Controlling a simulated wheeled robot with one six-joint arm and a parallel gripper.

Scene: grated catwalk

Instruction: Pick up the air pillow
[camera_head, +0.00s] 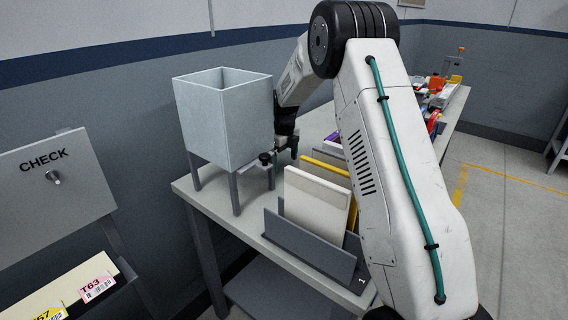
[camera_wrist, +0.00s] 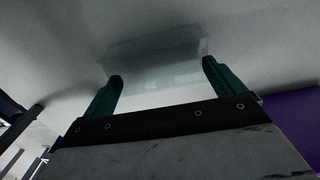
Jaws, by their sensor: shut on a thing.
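The air pillow (camera_wrist: 155,62) shows in the wrist view as a pale, see-through sheet-like thing between and beyond the fingertips. My gripper (camera_wrist: 162,74) has two dark green fingers, one on each side of the pillow, and is shut on it. In the head view my gripper (camera_head: 286,146) is low beside the grey open-topped bin (camera_head: 222,120), just right of its legs. The pillow cannot be made out in the head view. How high it sits above the surface is unclear.
The bin stands on legs on a long bench (camera_head: 195,192). Upright cream panels (camera_head: 316,199) stand in a grey rack (camera_head: 303,250) close in front. A purple thing (camera_wrist: 290,118) lies right of my gripper. A CHECK board (camera_head: 50,185) is at left.

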